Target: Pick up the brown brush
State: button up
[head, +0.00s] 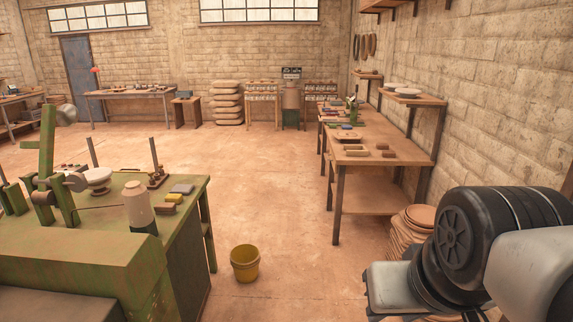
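I cannot single out the brown brush with certainty at this size. A small brown block-like item (164,209) lies near the right edge of the green table (190,217), beside a yellow block (174,198) and a grey block (181,188). Small brown blocks (387,153) also lie on the wooden workbench (405,158) at the right. My arm fills the lower right corner, well apart from all of these. Its grey end part shows there, but I cannot make out fingertips or anything held.
A yellow bucket (245,264) stands on the floor right of the green table. A pale jar (138,208) and a white bowl (97,178) stand on that table. The floor between table and workbench is otherwise clear.

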aim_at(160, 209)
jog(key=i+u, duration=0.1)
jog(key=i, duration=0.7)
jog(key=i+l+u, duration=0.15)
jog(key=i, duration=0.6)
jog(key=i+j+z, duration=0.15)
jog(key=i+z, duration=0.2)
jog(key=i, duration=0.2)
jog(key=i+j+z, duration=0.35)
jog(key=i, duration=0.15)
jog(key=i+j+z, duration=0.1)
jog(key=z, duration=1)
jog(key=j+z, duration=0.25)
jog(key=z, duration=0.9)
jog(key=k+j+z, duration=0.1)
jog(key=z, duration=1)
jog(key=k+j+z, duration=0.15)
jog(key=z, duration=0.95)
jog(key=k+z, duration=0.15)
jog(key=z, duration=1)
jog(key=k+l+z, duration=0.15)
jog(key=z, duration=0.95)
jog(key=l+z, duration=0.2)
jog(key=z, duration=0.9)
jog(key=l+z, duration=0.2)
jog(key=z, duration=0.95)
